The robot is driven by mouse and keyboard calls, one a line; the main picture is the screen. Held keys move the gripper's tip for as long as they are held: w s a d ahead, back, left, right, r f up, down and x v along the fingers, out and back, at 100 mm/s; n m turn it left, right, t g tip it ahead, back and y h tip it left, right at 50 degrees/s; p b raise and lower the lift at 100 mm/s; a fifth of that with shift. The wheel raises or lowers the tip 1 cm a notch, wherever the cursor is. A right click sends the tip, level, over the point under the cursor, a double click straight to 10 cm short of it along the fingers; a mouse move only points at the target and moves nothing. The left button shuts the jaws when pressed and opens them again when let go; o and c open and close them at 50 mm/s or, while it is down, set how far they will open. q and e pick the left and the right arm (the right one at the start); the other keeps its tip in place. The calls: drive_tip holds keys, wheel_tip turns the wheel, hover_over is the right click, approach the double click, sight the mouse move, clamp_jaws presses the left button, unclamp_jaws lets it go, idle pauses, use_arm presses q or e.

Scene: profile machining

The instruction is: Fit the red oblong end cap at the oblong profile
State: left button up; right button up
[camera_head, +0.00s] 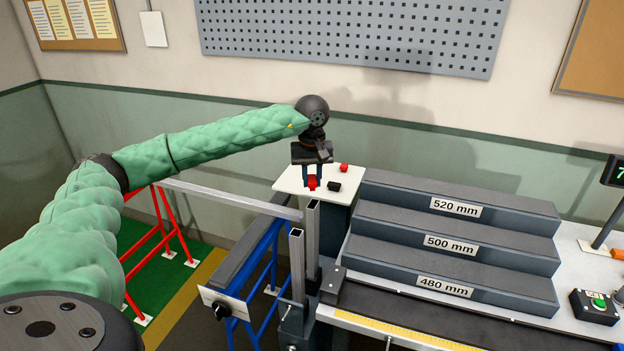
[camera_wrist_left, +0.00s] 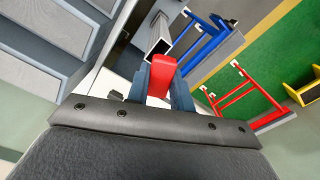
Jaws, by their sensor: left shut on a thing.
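My left gripper (camera_head: 312,181) is shut on a red end cap (camera_head: 312,184) over the white stand top. In the left wrist view the red cap (camera_wrist_left: 161,74) sits between the two blue-grey fingers and looks longer than wide. Two upright grey hollow profiles stand in front of the gripper, a nearer one (camera_head: 297,265) and one behind it (camera_head: 313,240), both with open tops. An open profile end (camera_wrist_left: 159,46) shows just beyond the cap in the left wrist view. I cannot tell for certain which profile is the oblong one. My right gripper is out of view.
The white stand top (camera_head: 287,183) also bears a small red piece (camera_head: 343,168) and a black piece (camera_head: 334,186). Dark steps (camera_head: 455,235) marked in millimetres rise to the right. A blue trestle (camera_head: 262,275) stands left of the profiles.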

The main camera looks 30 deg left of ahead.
use_arm(q)
drive_tip(key=shift+m, duration=0.8)
drive_tip(key=shift+w+a+f+m, duration=0.1)
drive_tip(key=shift+w+f+m, duration=0.25)
drive_tip(key=shift+m, duration=1.05)
drive_tip(key=shift+s+r+m, duration=0.15)
drive_tip(key=shift+r+m, duration=0.1)
drive_tip(key=shift+m, duration=0.15)
drive_tip(key=shift+f, duration=0.1)
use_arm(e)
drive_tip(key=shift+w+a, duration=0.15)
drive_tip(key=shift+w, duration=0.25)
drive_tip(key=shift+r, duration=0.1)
